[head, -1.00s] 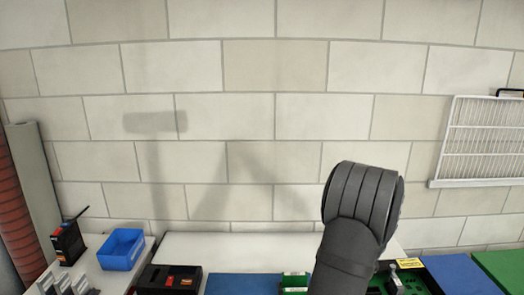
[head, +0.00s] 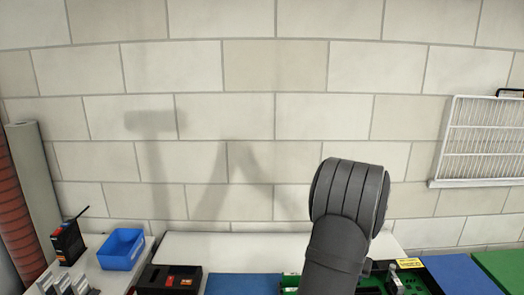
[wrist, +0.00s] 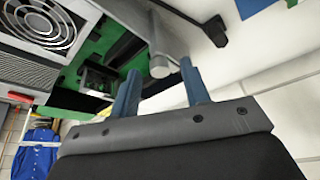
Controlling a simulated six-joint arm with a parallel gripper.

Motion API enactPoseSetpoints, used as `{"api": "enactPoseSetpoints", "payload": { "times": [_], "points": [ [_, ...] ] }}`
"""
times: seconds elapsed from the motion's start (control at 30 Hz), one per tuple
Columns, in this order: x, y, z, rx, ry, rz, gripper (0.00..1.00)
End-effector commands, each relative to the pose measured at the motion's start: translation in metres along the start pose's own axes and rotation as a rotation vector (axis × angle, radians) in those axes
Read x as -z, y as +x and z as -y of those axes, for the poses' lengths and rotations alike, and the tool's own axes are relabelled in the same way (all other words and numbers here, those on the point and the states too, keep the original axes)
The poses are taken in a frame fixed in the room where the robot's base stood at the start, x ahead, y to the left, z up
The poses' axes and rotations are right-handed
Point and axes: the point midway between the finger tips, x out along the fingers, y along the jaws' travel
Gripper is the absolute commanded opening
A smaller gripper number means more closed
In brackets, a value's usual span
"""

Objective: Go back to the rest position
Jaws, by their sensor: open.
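My gripper (wrist: 160,88) shows in the wrist view with two blue-grey fingers spread apart. The gap between them holds nothing that I can make out. Beyond the fingertips is a grey cylindrical part (wrist: 162,66) beside a green and black unit; I cannot tell how near it is. In the head view only my dark grey arm shows, at the lower right of centre, and my gripper is out of sight below the picture.
A blue bin (head: 121,249) and a black device (head: 67,242) stand at the left of the bench. A black box (head: 168,279) lies near the front. A white grille (head: 482,140) hangs on the block wall at the right. A fan grille (wrist: 42,24) shows in the wrist view.

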Motion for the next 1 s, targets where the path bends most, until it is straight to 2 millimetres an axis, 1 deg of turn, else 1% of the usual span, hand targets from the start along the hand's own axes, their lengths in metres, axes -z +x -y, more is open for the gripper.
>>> {"api": "enactPoseSetpoints", "payload": {
  "times": [0.43,0.83,0.87,1.0],
  "points": [
    [0.0002,0.0000,0.0015,-0.054,0.129,0.000,0.42],
    [0.0002,0.0000,0.0016,-0.061,0.145,0.000,0.42],
    [0.0002,0.0000,0.0016,-0.060,0.145,0.000,0.44],
    [0.0002,0.0000,0.0016,-0.060,0.145,0.000,0.72]
  ]
}}
